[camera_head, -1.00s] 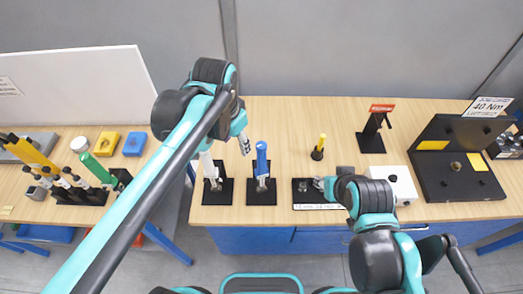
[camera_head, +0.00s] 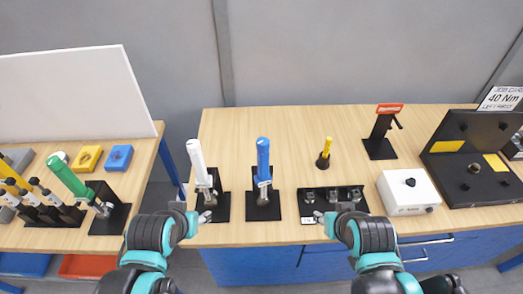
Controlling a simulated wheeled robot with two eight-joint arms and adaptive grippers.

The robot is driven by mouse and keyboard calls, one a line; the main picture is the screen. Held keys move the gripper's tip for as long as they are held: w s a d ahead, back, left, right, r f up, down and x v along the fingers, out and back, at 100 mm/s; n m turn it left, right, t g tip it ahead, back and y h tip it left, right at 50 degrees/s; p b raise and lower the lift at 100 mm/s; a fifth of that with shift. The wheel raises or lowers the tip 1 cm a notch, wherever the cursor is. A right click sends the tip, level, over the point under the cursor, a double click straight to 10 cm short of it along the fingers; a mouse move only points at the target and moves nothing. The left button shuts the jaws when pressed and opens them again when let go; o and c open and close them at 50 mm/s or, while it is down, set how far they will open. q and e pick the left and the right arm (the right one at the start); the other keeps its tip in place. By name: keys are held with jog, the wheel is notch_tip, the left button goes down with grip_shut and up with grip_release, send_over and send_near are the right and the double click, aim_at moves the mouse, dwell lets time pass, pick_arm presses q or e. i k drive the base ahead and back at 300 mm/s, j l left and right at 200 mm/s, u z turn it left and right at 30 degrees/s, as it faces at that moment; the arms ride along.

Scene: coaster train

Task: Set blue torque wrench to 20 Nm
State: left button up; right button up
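The blue torque wrench (camera_head: 263,160) stands upright, handle up, in a black stand (camera_head: 264,209) near the front middle of the table. Any scale on it is too small to read. My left gripper (camera_head: 203,216) is low at the front edge, by the stand of the white-handled wrench, left of the blue wrench. My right gripper (camera_head: 320,216) is at the front of a black block, right of the blue wrench. Both grippers are small and partly hidden by my wrists; whether their fingers are open or shut is unclear. Neither touches the blue wrench.
A white-handled wrench (camera_head: 196,157) stands left of the blue one, and a green-handled wrench (camera_head: 69,176) on the left table. The black block (camera_head: 333,195) holds small sockets.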

aim_at(263, 143)
jog(key=k+j+z, duration=0.1)
jog(key=j+z, duration=0.15)
jog(key=j, duration=0.2)
jog(key=k+j+z, duration=0.2)
jog(key=j, duration=0.25)
jog(key=k+j+z, duration=0.25)
jog(key=j, duration=0.2)
jog(key=k+j+z, duration=0.2)
jog(key=j, duration=0.2)
jog(key=k+j+z, duration=0.25)
jog(key=i+j, duration=0.1)
